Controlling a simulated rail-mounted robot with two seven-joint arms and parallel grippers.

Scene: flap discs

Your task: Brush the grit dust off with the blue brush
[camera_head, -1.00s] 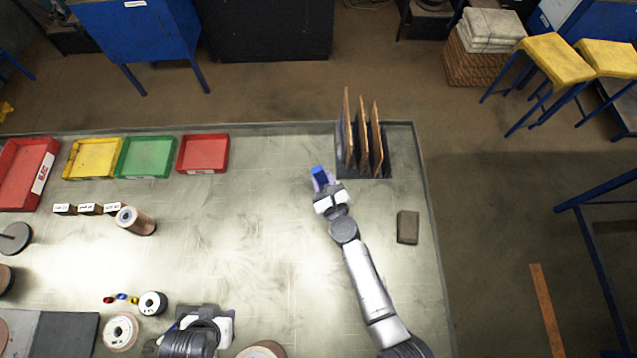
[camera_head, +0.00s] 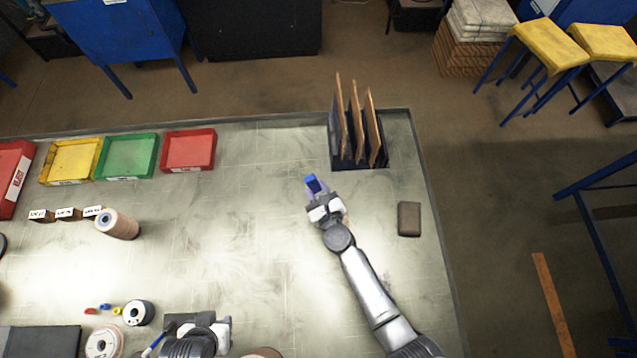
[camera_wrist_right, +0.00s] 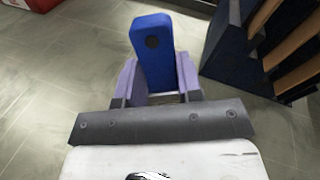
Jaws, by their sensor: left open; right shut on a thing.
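The blue brush (camera_head: 313,183) is held in my right gripper (camera_head: 318,194), near the upright boards at the back of the table. In the right wrist view the brush's blue body (camera_wrist_right: 154,50) sits between the two purple fingers of the gripper (camera_wrist_right: 157,85), which are shut on it. The brush's bristles are hidden. Dark smudges that look like grit dust (camera_head: 235,240) lie across the pale table top. My left gripper (camera_head: 199,322) is low at the front edge of the picture, open and apart from the brush; its fingertips show only partly.
A dark rack (camera_head: 391,152) holds upright brown boards at the back right. Red, green and yellow trays line the back left. A brown block (camera_head: 409,219) lies right of my right arm. Spools (camera_head: 139,312) stand at the front left. The table's middle is clear.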

